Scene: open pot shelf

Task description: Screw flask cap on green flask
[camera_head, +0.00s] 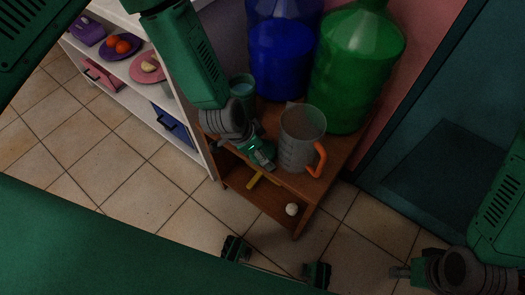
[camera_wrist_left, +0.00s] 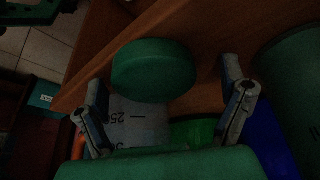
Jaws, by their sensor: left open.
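The large green flask (camera_head: 355,75) stands upright at the back right of the small wooden shelf. Its mouth is cut off by the top of the head view. A round green disc that looks like the flask cap (camera_wrist_left: 155,68) sits between the spread fingers of my left gripper (camera_wrist_left: 165,112) in the left wrist view. The fingers are apart from its sides. In the head view my left gripper (camera_head: 259,153) is over the shelf's front, left of the grey jug. My right gripper (camera_head: 398,271) is at the lower right, away from the shelf; its jaw opening is unclear.
A blue flask (camera_head: 280,62) stands left of the green one. A grey jug (camera_head: 301,130) with an orange handle and a teal cup (camera_head: 242,87) share the wooden shelf (camera_head: 338,152). A small white ball (camera_head: 292,209) lies on the lower board. The tiled floor is clear.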

